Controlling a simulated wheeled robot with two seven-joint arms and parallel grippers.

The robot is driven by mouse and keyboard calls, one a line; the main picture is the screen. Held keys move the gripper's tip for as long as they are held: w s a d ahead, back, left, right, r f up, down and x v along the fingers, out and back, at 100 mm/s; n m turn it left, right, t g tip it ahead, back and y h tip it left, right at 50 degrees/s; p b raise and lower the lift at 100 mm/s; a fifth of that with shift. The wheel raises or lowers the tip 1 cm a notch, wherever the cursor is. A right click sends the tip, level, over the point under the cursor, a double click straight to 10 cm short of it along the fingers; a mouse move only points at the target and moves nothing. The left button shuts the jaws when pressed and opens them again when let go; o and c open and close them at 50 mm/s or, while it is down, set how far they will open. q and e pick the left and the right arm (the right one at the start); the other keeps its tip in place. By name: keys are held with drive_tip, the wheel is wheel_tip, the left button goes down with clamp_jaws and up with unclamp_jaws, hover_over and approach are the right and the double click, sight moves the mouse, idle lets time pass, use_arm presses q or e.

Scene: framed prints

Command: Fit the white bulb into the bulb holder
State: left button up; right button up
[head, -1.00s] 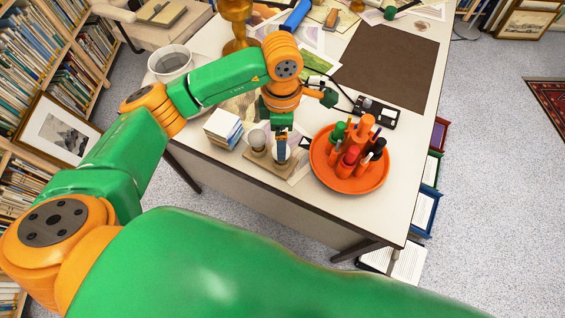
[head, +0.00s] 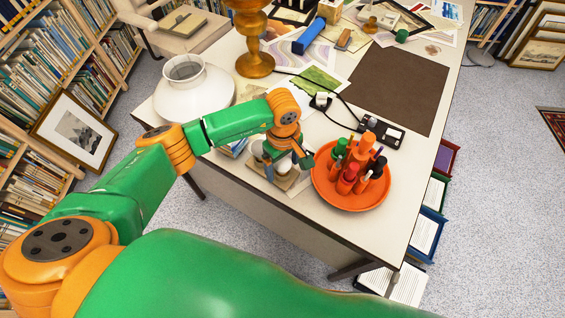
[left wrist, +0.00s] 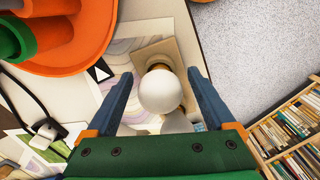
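In the left wrist view a round white bulb (left wrist: 160,91) with a brass-coloured part at its far end lies between the two fingers of my left gripper (left wrist: 161,80). The fingers are apart, with a gap on each side of the bulb. A second pale rounded thing (left wrist: 177,122) is close beside it, partly hidden by the gripper. Beyond the bulb is a light wooden board (left wrist: 152,50); I cannot tell how the bulb sits on it. In the head view my left gripper (head: 284,164) is low over the board (head: 272,179), hiding much of it. My right gripper is out of view.
An orange tray (head: 342,200) with markers stands just right of the board. A black cable and switch box (head: 380,132) lie behind the tray. The table's front edge is close.

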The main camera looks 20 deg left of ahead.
use_arm(q)
clamp_jaws()
drive_tip(key=shift+r, duration=1.55)
drive_tip(key=s+r+b, duration=0.2)
drive_tip(key=s+r, duration=0.8)
drive_tip(key=s, duration=0.4)
drive_tip(key=w+a+r+m, duration=0.2)
drive_tip(key=w+a+m, duration=0.2)
drive_tip(key=m, duration=0.7)
drive_tip(key=shift+w+a+r+p, duration=0.2)
drive_tip(key=shift+w+p, duration=0.2)
drive_tip(key=shift+w, duration=0.7)
